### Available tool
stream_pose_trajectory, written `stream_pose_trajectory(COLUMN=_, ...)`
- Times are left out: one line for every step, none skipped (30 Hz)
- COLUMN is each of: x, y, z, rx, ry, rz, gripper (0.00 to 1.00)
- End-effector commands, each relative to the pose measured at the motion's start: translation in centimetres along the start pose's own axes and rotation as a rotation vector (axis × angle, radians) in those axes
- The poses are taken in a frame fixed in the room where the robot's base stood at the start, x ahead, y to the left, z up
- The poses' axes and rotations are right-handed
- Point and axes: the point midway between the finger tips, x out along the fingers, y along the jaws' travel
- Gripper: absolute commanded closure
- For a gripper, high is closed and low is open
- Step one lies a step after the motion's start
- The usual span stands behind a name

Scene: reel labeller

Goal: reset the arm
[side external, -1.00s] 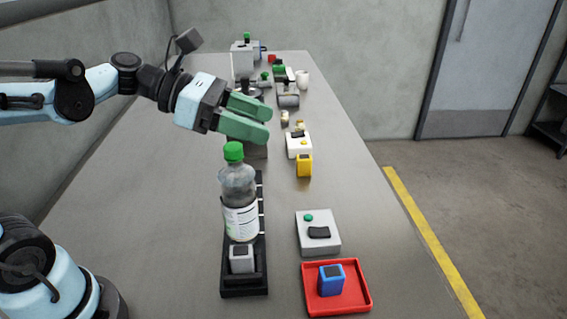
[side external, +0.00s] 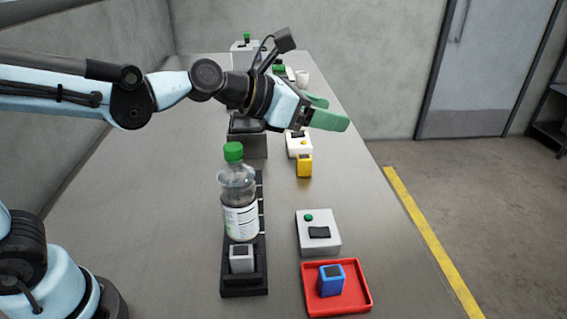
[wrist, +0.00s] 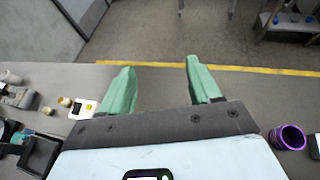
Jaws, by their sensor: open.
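My gripper (side external: 328,111) has green fingers and is raised above the long grey table, pointing to the right in the side external view. In the wrist view my gripper (wrist: 160,88) shows its two fingers spread apart, with nothing between them. In the side external view it is well above and beyond the clear bottle (side external: 238,205) with a green cap, which stands upright on a black rack (side external: 244,285). It hides part of the far end of the table.
A red tray (side external: 356,302) holds a blue block (side external: 331,281). A white box (side external: 318,240), a yellow block (side external: 304,167) and a smaller white box (side external: 298,150) line the right side. In the wrist view a purple ring-shaped item (wrist: 289,138) is at right. The table's left part is clear.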

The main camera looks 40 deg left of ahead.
Motion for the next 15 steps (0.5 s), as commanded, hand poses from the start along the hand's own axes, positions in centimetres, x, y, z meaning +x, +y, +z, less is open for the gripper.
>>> stream_pose_trajectory(x=0.4, y=-0.4, z=0.4, rx=-0.001, ry=0.000, rz=0.003, gripper=0.38)
stream_pose_trajectory(x=0.5, y=-0.5, z=0.6, rx=-0.001, ry=-0.001, rz=0.007, gripper=0.38)
stream_pose_trajectory(x=0.7, y=-0.7, z=0.8, rx=-0.002, ry=-0.002, rz=0.011, gripper=0.38)
stream_pose_trajectory(x=0.9, y=-0.7, z=0.9, rx=-0.005, ry=-0.001, rz=0.013, gripper=0.38)
stream_pose_trajectory(x=1.0, y=-0.8, z=1.1, rx=-0.005, ry=0.000, rz=0.015, gripper=0.38)
stream_pose_trajectory(x=1.1, y=-1.0, z=1.2, rx=-0.007, ry=0.000, rz=0.017, gripper=0.38)
stream_pose_trajectory(x=1.2, y=-1.1, z=1.3, rx=-0.007, ry=0.000, rz=0.018, gripper=0.38)
stream_pose_trajectory(x=1.3, y=-1.1, z=1.4, rx=-0.009, ry=0.000, rz=0.020, gripper=0.38)
stream_pose_trajectory(x=1.3, y=-1.2, z=1.5, rx=-0.009, ry=-0.001, rz=0.022, gripper=0.38)
stream_pose_trajectory(x=1.4, y=-1.2, z=1.6, rx=-0.010, ry=-0.001, rz=0.023, gripper=0.38)
stream_pose_trajectory(x=1.4, y=-1.2, z=1.6, rx=-0.010, ry=-0.001, rz=0.024, gripper=0.38)
stream_pose_trajectory(x=1.4, y=-1.3, z=1.7, rx=-0.011, ry=-0.001, rz=0.024, gripper=0.38)
stream_pose_trajectory(x=1.5, y=-1.3, z=1.7, rx=-0.011, ry=-0.001, rz=0.025, gripper=0.38)
stream_pose_trajectory(x=1.5, y=-1.3, z=1.7, rx=-0.011, ry=-0.001, rz=0.025, gripper=0.38)
stream_pose_trajectory(x=1.5, y=-1.3, z=1.7, rx=-0.011, ry=-0.001, rz=0.025, gripper=0.38)
